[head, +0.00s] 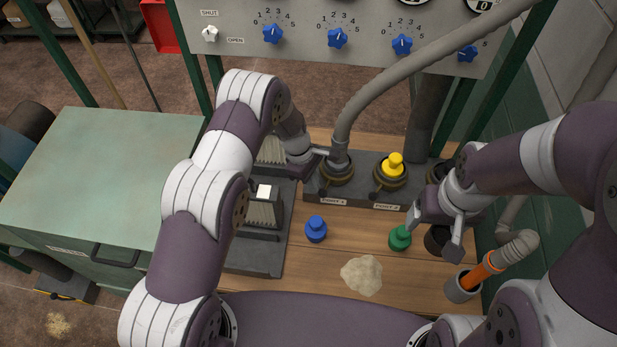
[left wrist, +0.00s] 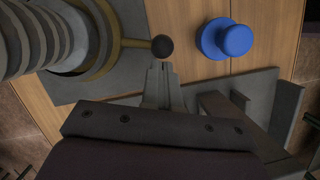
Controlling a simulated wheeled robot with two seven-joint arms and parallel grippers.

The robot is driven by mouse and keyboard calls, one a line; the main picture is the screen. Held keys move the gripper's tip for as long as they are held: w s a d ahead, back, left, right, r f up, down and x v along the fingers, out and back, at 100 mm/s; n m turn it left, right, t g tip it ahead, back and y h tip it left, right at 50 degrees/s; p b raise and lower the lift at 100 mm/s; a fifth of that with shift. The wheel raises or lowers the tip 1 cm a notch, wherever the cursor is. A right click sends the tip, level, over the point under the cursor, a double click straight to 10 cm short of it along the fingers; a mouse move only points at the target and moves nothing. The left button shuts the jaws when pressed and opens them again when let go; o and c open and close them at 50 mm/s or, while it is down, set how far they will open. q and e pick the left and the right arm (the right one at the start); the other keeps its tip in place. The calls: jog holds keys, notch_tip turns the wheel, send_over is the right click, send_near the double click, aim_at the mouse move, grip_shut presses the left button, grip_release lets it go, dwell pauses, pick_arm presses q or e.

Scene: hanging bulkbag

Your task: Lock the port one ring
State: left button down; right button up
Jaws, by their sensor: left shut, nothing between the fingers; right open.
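The port one ring (head: 338,174) is a brass collar at the left of the dark port block, with a grey ribbed hose (head: 368,97) standing in it. Its lever ends in a black knob. In the left wrist view the ring (left wrist: 112,55) shows beside the hose end, and the black knob (left wrist: 161,46) lies just beyond my fingertips. My left gripper (head: 325,153) is shut and empty beside the hose; it also shows in the left wrist view (left wrist: 160,75). I cannot tell whether it touches the knob. My right gripper (head: 436,232) is open and empty near the green plug.
Port two (head: 390,178) holds a yellow plug (head: 394,163). A blue plug (head: 316,229), a green plug (head: 400,238) and a pale powder heap (head: 362,275) lie on the wooden bench. An orange-handled tool (head: 482,272) stands in a grey holder at right. A control panel (head: 360,20) rises behind.

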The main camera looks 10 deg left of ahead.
pick_arm(q)
jog(key=d+n, duration=0.1)
jog(key=s+d+n, duration=0.1)
jog(key=shift+s+d+n+t, duration=0.15)
jog(key=shift+s+n+t, duration=0.05)
jog(key=shift+n+t, duration=0.2)
jog(key=d+n+t, duration=0.2)
jog(key=d+n, duration=0.4)
jog(key=n, duration=0.1)
jog(key=shift+s+p, duration=0.25)
jog(key=shift+p, duration=0.15)
